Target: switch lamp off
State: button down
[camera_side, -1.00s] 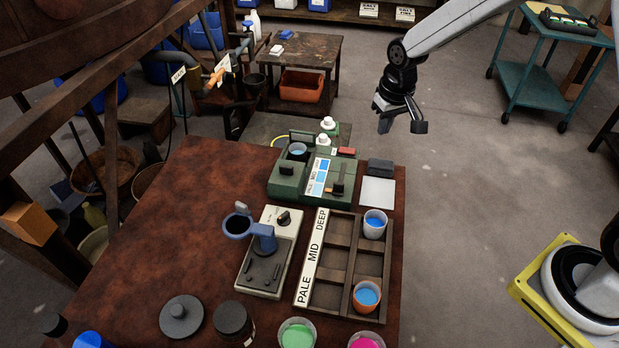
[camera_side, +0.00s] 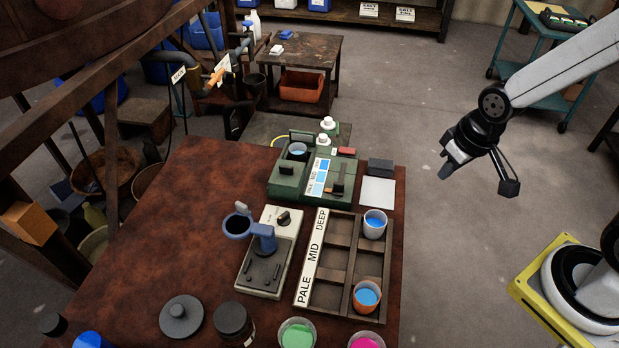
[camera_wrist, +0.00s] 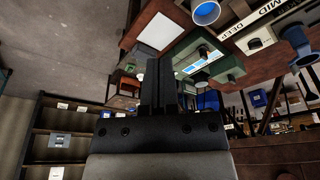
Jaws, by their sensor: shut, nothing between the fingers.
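A green instrument box (camera_side: 287,190) stands at the far right part of the brown table, with a blue, white-labelled shade strip (camera_side: 319,177) and two black controls, one at left (camera_side: 287,170) and one at right (camera_side: 337,188). It also shows in the wrist view (camera_wrist: 228,68). I cannot tell which control belongs to the lamp, or whether a lamp is lit. My gripper (camera_side: 446,172) is shut and empty, in the air to the right of the table, clear of the box. Its closed fingers show in the wrist view (camera_wrist: 159,88).
A cream device (camera_side: 268,282) with a blue holder and black knob stands in front of the box. Beside it is a wooden tray (camera_side: 335,250) holding two cups of blue liquid. A white square (camera_side: 377,191) lies right of the box. Jars and cups line the front edge.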

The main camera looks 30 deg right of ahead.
jog(key=shift+w, duration=0.1)
jog(key=n+g, duration=0.3)
jog(key=n, duration=2.4)
send_over(355, 153)
jog(key=shift+f, duration=0.65)
jog(key=shift+f, duration=0.2)
notch_tip(355, 153, down, 14)
jog(key=shift+r, duration=0.2)
